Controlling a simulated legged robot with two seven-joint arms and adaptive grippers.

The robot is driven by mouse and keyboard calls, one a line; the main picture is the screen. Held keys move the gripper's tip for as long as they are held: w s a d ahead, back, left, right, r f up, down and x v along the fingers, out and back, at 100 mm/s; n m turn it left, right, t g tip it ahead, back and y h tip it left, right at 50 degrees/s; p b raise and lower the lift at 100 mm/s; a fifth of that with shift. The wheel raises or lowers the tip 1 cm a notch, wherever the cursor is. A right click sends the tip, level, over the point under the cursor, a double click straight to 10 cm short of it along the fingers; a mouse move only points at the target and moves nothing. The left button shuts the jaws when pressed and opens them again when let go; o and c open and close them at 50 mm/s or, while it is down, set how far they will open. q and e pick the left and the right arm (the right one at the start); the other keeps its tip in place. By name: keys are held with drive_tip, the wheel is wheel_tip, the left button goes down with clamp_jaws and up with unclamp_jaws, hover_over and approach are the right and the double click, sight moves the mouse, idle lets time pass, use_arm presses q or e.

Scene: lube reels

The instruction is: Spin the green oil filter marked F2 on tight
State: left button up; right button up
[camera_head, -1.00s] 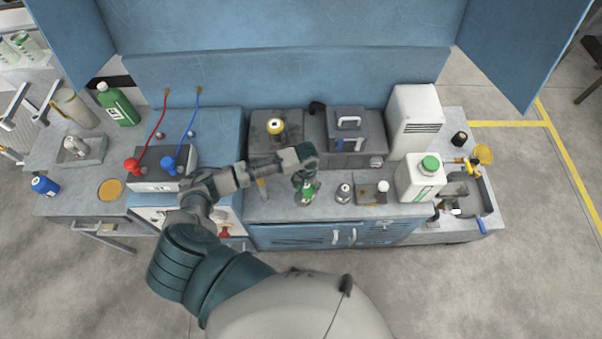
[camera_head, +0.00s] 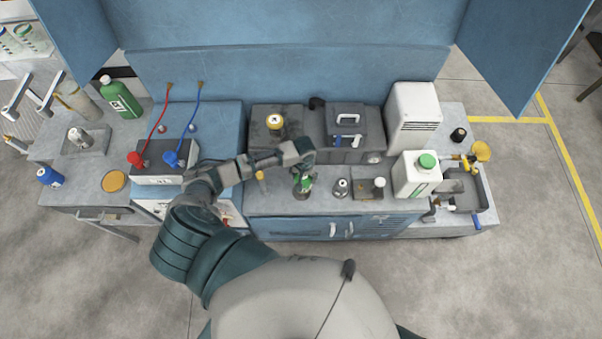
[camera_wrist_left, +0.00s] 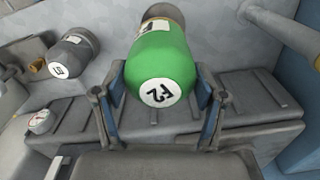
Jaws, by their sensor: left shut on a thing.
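The green oil filter (camera_wrist_left: 165,62) has a white round label reading F2 on its near end in the left wrist view. My left gripper (camera_wrist_left: 162,88) is shut on it, one finger on each side. The filter's far end points to a grey-brown round part (camera_wrist_left: 163,14); I cannot tell whether they touch or are threaded together. In the head view the left gripper (camera_head: 303,178) is low over the front of the middle bench, and the green filter (camera_head: 300,189) shows only partly between its fingers. My right gripper is not in view.
A grey labelled canister (camera_wrist_left: 74,52) lies left of the filter in the wrist view. On the bench, a small grey canister (camera_head: 341,188) and a dark tray (camera_head: 368,189) stand right of the gripper. A white jug (camera_head: 415,177) stands further right. A battery (camera_head: 165,163) stands left.

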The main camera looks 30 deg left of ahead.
use_arm(q)
drive_tip(key=shift+d+f, duration=0.1)
drive_tip(key=shift+f, duration=0.8)
drive_tip(key=shift+a+f+b, duration=0.35)
drive_tip(key=shift+a+f, duration=0.1)
drive_tip(key=shift+f, duration=0.1)
drive_tip(key=shift+a+f, duration=0.3)
drive_tip(key=shift+f, duration=0.25)
drive_tip(key=shift+d, duration=0.55)
drive_tip(key=shift+r, duration=0.1)
drive_tip(key=shift+s+a+p, duration=0.1)
drive_tip(key=shift+a+p, duration=0.25)
drive_tip(key=shift+a, duration=0.25)
drive_tip(key=shift+d, duration=0.25)
drive_tip(key=shift+f, duration=0.45)
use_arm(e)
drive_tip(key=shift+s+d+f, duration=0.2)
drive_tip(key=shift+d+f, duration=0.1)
